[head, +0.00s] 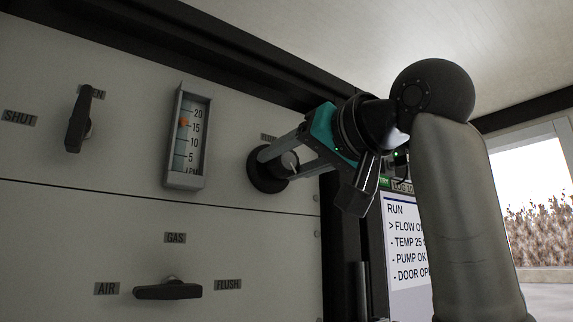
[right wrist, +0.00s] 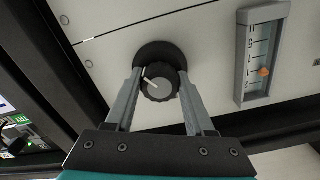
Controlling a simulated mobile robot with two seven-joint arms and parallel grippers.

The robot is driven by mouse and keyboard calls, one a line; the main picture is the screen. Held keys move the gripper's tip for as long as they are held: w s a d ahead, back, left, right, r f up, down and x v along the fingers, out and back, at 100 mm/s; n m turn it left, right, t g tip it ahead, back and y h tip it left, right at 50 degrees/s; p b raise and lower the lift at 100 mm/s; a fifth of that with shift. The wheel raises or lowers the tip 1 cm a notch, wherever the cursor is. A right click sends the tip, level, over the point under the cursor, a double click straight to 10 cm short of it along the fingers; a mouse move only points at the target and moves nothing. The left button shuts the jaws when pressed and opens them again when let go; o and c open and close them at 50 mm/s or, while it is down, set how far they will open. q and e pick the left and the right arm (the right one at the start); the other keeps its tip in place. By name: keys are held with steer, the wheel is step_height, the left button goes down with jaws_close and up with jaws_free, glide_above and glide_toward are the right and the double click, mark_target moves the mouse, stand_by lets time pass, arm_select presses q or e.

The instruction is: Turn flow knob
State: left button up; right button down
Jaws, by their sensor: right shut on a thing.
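The flow knob (right wrist: 159,86) is round and black with a grey face and a white pointer line. It sits on a black round base on the pale panel. In the head view the knob (head: 289,162) is partly hidden by my right gripper (head: 276,160). My right gripper is shut on the knob, with one finger on each side of it in the right wrist view (right wrist: 160,88). The flow gauge (head: 186,182) is left of the knob. Its orange float (head: 183,122) stands a little above the 15 mark. My left gripper is not in view.
A black lever (head: 77,120) marked SHUT and OPEN is at the panel's left. A lower handle (head: 168,290) lies level between AIR and FLUSH, below GAS. A screen (head: 408,240) headed RUN stands at the right, partly behind my right arm. A dark frame edge borders the panel.

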steer(key=shift+c, duration=1.3)
jaws_free()
steer(key=shift+s+d, duration=0.1)
steer(key=shift+s+d, duration=0.2)
steer(key=shift+s, duration=0.05)
steer(key=b+v, duration=0.5)
steer(key=v, duration=0.9)
steer(key=shift+s+d, duration=0.1)
steer(key=shift+s, duration=0.05)
